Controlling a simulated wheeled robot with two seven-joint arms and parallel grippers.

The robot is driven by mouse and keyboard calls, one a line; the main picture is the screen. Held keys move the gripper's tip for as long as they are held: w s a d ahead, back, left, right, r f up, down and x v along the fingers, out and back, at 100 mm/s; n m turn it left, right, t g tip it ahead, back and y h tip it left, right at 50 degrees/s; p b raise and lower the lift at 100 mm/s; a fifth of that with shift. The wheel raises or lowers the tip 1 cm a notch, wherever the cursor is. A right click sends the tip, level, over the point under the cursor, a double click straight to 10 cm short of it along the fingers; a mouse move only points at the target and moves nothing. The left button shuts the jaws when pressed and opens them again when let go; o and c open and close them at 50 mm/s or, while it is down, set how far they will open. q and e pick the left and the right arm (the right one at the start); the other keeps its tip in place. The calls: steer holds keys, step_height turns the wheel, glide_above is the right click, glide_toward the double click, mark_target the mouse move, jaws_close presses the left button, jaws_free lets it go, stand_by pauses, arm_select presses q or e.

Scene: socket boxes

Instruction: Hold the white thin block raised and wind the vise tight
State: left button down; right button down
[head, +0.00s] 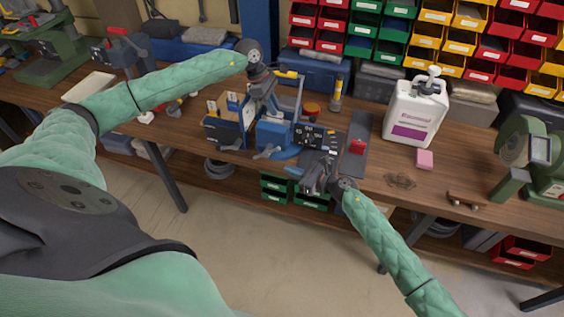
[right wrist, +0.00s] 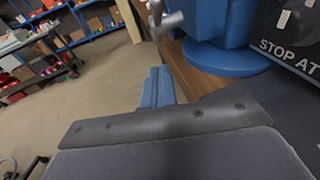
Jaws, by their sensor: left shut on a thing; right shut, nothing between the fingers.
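The blue vise (head: 272,137) stands at the front edge of the wooden bench, its grey handle low on its front side. The handle (right wrist: 165,22) also shows at the top of the right wrist view. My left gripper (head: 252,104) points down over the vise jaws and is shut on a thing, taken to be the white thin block.
A dark box with a printed label (head: 318,138) sits close right of the vise. A red object (head: 357,147) on a grey strip, a white pump jug (head: 415,112) and a pink block (head: 425,159) are farther right. Open floor lies before the bench.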

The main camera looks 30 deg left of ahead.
steer(key=w+a+r+m+t+h, duration=0.1)
steer(key=w+r+m+t+h, duration=0.2)
steer(key=w+r+m+t, duration=1.3)
steer(key=m+g+h, duration=0.6)
steer(key=m+g, duration=0.9)
steer(key=g, duration=0.2)
glide_above(275, 151)
steer(key=s+a, duration=0.1)
steer(key=a, duration=0.1)
step_height(275, 151, down, 4)
steer(key=shift+w+d+f, duration=0.25)
steer(key=shift+d+f, duration=0.25)
steer(key=shift+f, duration=0.3)
steer(key=shift+w+d+f, duration=0.25)
steer(key=shift+d+f, duration=0.25)
steer(key=shift+f, duration=0.25)
